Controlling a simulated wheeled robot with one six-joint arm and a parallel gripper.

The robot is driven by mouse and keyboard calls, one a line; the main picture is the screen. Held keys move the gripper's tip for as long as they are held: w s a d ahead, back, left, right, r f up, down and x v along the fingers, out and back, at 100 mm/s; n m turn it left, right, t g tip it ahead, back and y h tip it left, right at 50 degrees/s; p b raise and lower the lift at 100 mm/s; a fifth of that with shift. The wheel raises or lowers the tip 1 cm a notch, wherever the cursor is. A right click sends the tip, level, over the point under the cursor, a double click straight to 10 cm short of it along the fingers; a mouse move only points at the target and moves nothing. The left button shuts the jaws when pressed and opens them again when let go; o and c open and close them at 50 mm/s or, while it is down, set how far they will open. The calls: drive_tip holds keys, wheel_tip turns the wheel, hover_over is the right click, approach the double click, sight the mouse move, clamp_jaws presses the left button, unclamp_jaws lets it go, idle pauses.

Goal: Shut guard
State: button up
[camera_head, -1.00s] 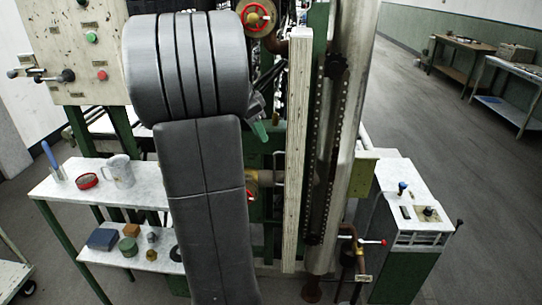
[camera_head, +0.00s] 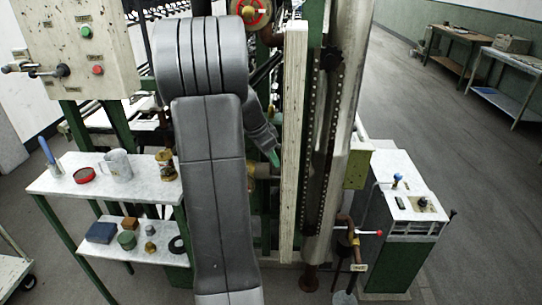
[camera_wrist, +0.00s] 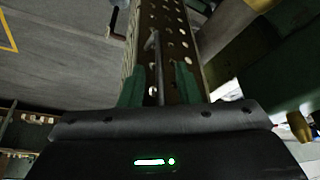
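A tall perforated panel (camera_head: 315,150), which looks like the guard, stands upright on the machine behind a long pale board (camera_head: 292,150). I cannot tell how far it stands open. In the wrist view a perforated plate (camera_wrist: 178,45) runs away from me, with a thin metal rod or handle (camera_wrist: 155,60) along it. My gripper (camera_wrist: 158,82) has its green fingers apart, one on each side of the rod; whether they touch it is unclear. In the head view one green fingertip (camera_head: 273,158) shows just left of the board, and the rest is hidden behind my arm.
A two-tier side table (camera_head: 60,188) at left holds a mug (camera_head: 117,166), a red-rimmed tin (camera_head: 84,175) and small items. A control box (camera_head: 75,50) hangs above. A green-and-white cabinet (camera_head: 408,225) stands at right.

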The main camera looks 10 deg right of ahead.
clamp_jaws()
drive_tip(key=shift+s+d, duration=0.1)
